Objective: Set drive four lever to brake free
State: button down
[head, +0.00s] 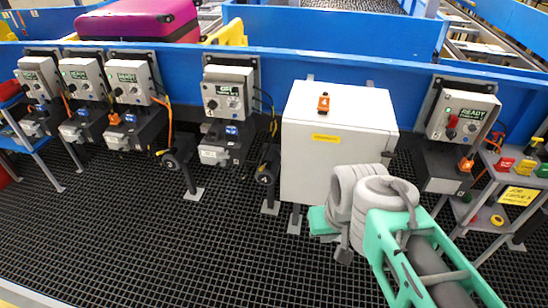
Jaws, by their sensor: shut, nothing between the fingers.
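A black cylinder on a post, with a 4 on its round face (265,178), stands left of the white cabinet. To its left are a control box with a dark display (228,92) and a dark motor unit (232,140) below it. I cannot clearly tell which part is the drive four lever or how it is set. My gripper (344,256) is at the end of my arm, low in front of the white cabinet, small and partly hidden by the arm. It is shut and empty, apart from the numbered post.
The white cabinet (335,145) with an orange lock stands mid-view. Several more control boxes line the blue conveyor wall (300,65), including one marked READY (463,112) at right. A grey shelf (520,180) with coloured items is far right. The black grid floor (150,240) is clear in front.

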aim_at(228, 78)
jog(key=u, duration=0.15)
jog(key=i, duration=0.8)
jog(key=u, duration=1.05)
jog(key=i, duration=0.55)
jog(key=u, duration=0.5)
